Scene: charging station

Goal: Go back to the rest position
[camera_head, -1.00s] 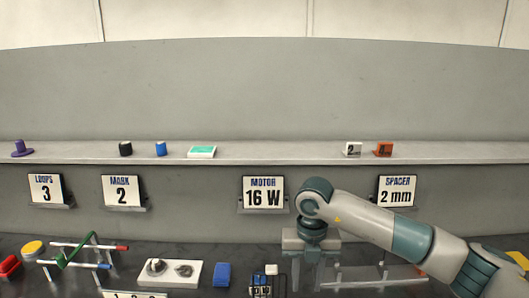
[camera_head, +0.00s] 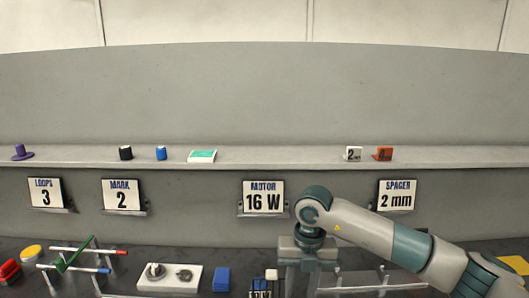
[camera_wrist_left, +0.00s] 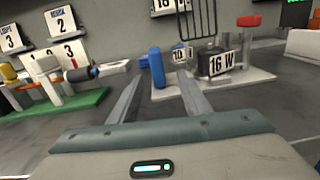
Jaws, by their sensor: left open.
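My left gripper (camera_wrist_left: 160,76) shows in the left wrist view with its two fingers apart and nothing between the fingertips. A blue cylinder (camera_wrist_left: 156,68) stands beyond the fingertips and looks apart from them. In the head view my left arm is out of the picture. My right arm comes in from the right, and its gripper (camera_head: 306,272) points down over the table near the bottom edge. Its fingertips are not clear, so I cannot tell whether it holds anything.
A shelf (camera_head: 270,161) with small parts runs along the back wall. Sign cards such as the motor card (camera_head: 263,197) stand below it. A caged lamp stand (camera_wrist_left: 205,75) is beyond my left gripper.

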